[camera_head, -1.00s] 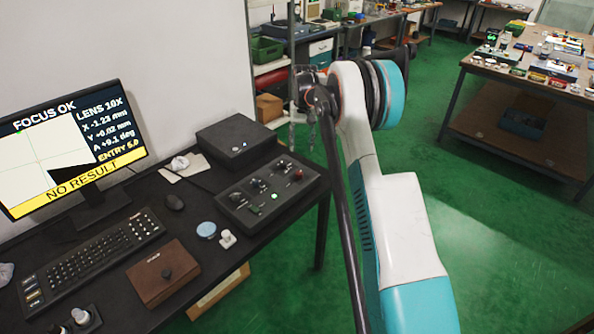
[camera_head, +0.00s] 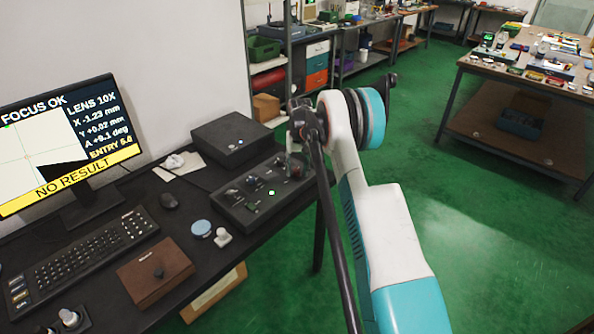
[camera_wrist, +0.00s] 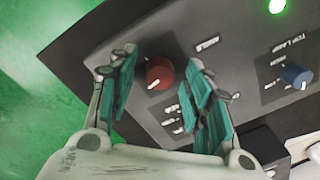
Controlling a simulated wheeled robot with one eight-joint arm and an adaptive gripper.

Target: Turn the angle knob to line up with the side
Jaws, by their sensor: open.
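The red knob (camera_wrist: 160,72) with a pale pointer line is on the dark control box (camera_head: 230,208). In the wrist view, my gripper (camera_wrist: 157,66) is open, with one teal-padded finger on each side of the red knob. I cannot tell whether either finger touches it. In the head view, my gripper (camera_head: 297,160) is over the box's right end and partly covers the knob. The monitor (camera_head: 85,118) shows a black wedge with a slanted edge by thin crosshair lines. It reads "A +9.1 deg" and "NO RESULT".
A blue knob (camera_wrist: 296,76) and a lit green button (camera_wrist: 277,6) are on the same panel. A black box (camera_head: 232,138) stands behind it.

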